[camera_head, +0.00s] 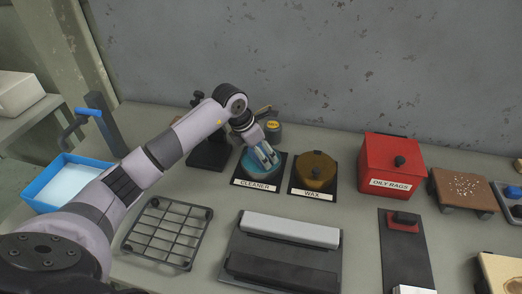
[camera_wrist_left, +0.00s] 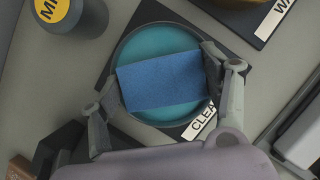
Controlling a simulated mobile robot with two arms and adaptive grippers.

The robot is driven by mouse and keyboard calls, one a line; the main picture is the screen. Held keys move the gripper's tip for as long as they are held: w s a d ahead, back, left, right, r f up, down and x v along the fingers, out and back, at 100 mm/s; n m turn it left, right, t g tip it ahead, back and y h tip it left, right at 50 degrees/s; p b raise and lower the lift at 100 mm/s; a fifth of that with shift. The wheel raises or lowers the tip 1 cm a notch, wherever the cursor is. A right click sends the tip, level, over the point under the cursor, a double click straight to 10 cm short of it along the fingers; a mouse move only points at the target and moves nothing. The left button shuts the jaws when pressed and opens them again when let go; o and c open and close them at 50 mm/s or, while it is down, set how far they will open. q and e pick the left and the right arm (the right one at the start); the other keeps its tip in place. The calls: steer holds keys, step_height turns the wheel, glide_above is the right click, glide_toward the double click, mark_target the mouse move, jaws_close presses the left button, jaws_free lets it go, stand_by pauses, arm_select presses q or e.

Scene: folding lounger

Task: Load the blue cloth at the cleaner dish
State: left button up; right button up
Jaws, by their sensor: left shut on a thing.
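The blue cloth (camera_wrist_left: 160,80) is a flat blue rectangle between the fingers of my left gripper (camera_wrist_left: 160,95) in the left wrist view. My left gripper is shut on it and also shows in the head view (camera_head: 266,156), over the cleaner dish. The cleaner dish (camera_wrist_left: 150,36) is a round dish with teal inside, on a dark base labelled CLEANER; it also shows in the head view (camera_head: 250,171). The cloth lies over the dish opening; I cannot tell whether it touches the liquid. My right gripper is not in view.
A wax dish (camera_head: 316,170) stands right of the cleaner. A red OILY RAGS box (camera_head: 391,160) is farther right. A wire rack (camera_head: 165,232) and a tray with light and dark bars (camera_head: 232,243) lie in front. A blue tray (camera_head: 38,192) is at left.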

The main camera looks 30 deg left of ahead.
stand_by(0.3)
arm_select(q)
steer(key=shift+f+b, duration=0.3)
steer(key=shift+f, duration=0.1)
stand_by(0.5)
steer(key=shift+f, duration=0.1)
stand_by(0.4)
steer(key=shift+s+f+b, duration=0.15)
steer(key=shift+f+b, duration=0.15)
steer(key=shift+b, duration=0.1)
stand_by(1.6)
steer(key=shift+r, duration=0.1)
